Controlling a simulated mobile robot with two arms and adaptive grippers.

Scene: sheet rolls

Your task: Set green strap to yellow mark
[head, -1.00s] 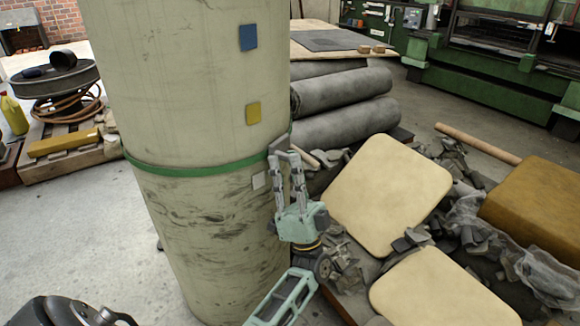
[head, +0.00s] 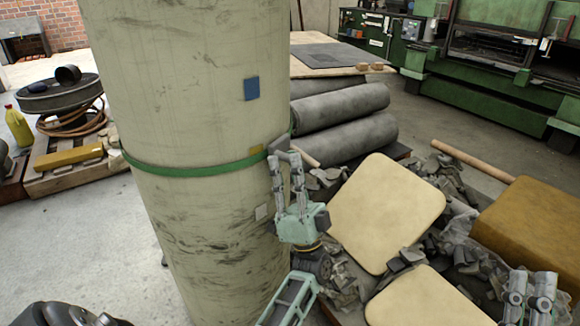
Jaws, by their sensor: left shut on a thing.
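A tall beige roll (head: 190,70) stands upright with a green strap (head: 190,171) around it. The yellow mark (head: 256,149) shows as a thin strip at the strap's upper edge; its lower part seems covered by the strap. A blue mark (head: 251,88) is above the strap and a pale mark (head: 261,212) below it. My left gripper (head: 281,150) is shut on the green strap at its grey buckle, at the roll's right side. My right gripper (head: 530,285) shows at the bottom right, apart from the roll; its opening is unclear.
Grey rolls (head: 345,105) lie stacked behind, right of the beige roll. Cream pads (head: 385,212), dark scraps and a brown block (head: 535,225) fill the right. A pallet (head: 75,170) with a hose and a yellow jug (head: 17,125) stand left. Grey floor is clear at left front.

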